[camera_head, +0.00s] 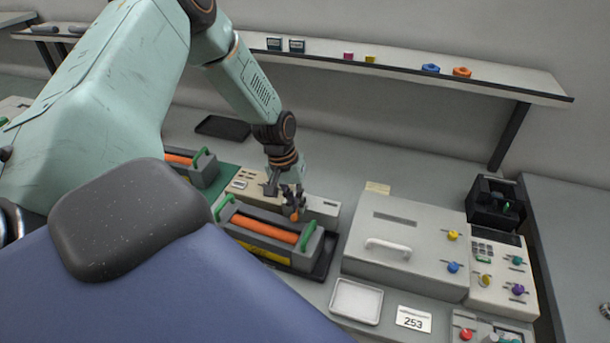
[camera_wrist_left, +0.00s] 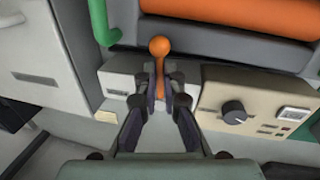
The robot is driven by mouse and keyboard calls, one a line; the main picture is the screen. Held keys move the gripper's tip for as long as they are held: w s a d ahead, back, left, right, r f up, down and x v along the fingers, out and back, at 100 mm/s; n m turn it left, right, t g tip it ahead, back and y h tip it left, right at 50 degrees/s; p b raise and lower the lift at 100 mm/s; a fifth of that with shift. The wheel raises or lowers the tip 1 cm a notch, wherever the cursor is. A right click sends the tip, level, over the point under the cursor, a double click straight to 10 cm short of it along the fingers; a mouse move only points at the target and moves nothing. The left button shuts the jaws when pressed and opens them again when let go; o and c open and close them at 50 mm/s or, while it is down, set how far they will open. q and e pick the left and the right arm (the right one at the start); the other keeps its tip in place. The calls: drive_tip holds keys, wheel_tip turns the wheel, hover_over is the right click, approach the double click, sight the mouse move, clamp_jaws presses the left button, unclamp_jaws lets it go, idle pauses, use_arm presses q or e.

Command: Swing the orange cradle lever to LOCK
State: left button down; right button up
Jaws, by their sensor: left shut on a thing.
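The orange cradle lever (camera_wrist_left: 159,48) has a round knob and shows between the fingers of my left gripper (camera_wrist_left: 160,88) in the left wrist view. The gripper is shut on it. In the head view my left gripper (camera_head: 290,202) is at the back edge of the cradle, with the orange knob (camera_head: 294,216) just below the fingertips. The cradle holds a grey toner cartridge with an orange roller (camera_head: 265,228) and green end handles (camera_head: 307,236). The fingers hide part of the lever. I cannot read a LOCK mark. My right gripper is not in view.
A beige control box with a dark knob (camera_wrist_left: 234,112) stands beside the lever. A white lidded machine (camera_head: 405,240) stands right of the cradle. An empty tray (camera_head: 356,301) and a 253 card (camera_head: 413,319) lie in front. Another cartridge (camera_head: 190,165) is behind left.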

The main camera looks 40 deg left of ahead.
use_arm(q)
drive_tip(key=shift+a+m, duration=0.2)
drive_tip(key=shift+m, duration=0.3)
drive_tip(key=c, duration=1.5)
unclamp_jaws()
drive_tip(key=shift+s, duration=0.1)
drive_tip(key=shift+o, duration=0.2)
drive_tip(key=shift+r, duration=0.1)
wheel_tip(320, 180, up, 12)
drive_tip(key=a, duration=0.2)
drive_tip(key=shift+s, duration=0.45)
